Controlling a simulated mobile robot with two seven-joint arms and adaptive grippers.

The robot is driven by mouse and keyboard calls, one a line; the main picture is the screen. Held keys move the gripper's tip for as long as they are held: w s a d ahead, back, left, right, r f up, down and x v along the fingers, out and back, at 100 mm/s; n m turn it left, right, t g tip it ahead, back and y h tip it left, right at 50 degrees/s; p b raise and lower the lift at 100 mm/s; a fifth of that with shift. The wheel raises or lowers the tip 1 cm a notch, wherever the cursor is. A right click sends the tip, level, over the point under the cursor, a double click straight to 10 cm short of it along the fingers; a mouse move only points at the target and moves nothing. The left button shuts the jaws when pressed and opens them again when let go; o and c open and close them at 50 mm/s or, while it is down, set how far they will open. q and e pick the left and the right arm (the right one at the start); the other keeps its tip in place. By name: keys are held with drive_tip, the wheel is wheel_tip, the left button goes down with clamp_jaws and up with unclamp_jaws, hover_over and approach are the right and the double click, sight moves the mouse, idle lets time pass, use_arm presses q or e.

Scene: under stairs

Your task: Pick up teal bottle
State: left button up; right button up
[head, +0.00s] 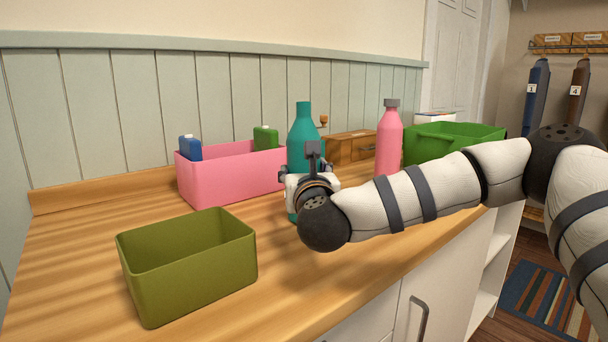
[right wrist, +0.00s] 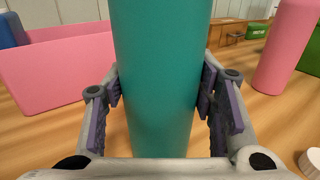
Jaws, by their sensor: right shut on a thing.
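The teal bottle (head: 305,125) stands upright on the wooden counter, right of the pink bin. In the right wrist view the teal bottle (right wrist: 160,80) fills the middle of the picture, between the finger pads. My right gripper (head: 308,178) is shut on it, with a finger on each side of its body. It also shows in the right wrist view (right wrist: 160,95). The gripper hides part of the bottle's lower body in the head view, and I cannot tell whether its base touches the counter. My left gripper is not in view.
A pink bin (head: 230,180) holding a blue and a green container is to the left. An olive bin (head: 190,285) stands in front. A pink bottle (head: 388,140), a wooden box (head: 350,147) and a green bin (head: 450,138) are to the right.

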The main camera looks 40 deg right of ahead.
sight(310, 129)
drive_tip(key=s+r, duration=0.1)
drive_tip(key=r, duration=0.2)
drive_tip(key=s+a+r+p, duration=0.1)
drive_tip(key=s+r, duration=0.2)
drive_tip(key=r, duration=0.2)
drive_tip(key=shift+s+a+r, duration=0.15)
drive_tip(key=shift+r, duration=0.2)
drive_tip(key=s+a+r+p, duration=0.1)
drive_tip(key=s+r, duration=0.3)
drive_tip(key=s, duration=0.5)
drive_tip(key=shift+a, duration=0.85)
drive_tip(key=o, duration=0.6)
drive_tip(key=shift+s, duration=0.1)
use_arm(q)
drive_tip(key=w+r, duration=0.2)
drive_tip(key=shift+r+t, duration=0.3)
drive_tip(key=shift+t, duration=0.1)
use_arm(e)
clamp_jaws()
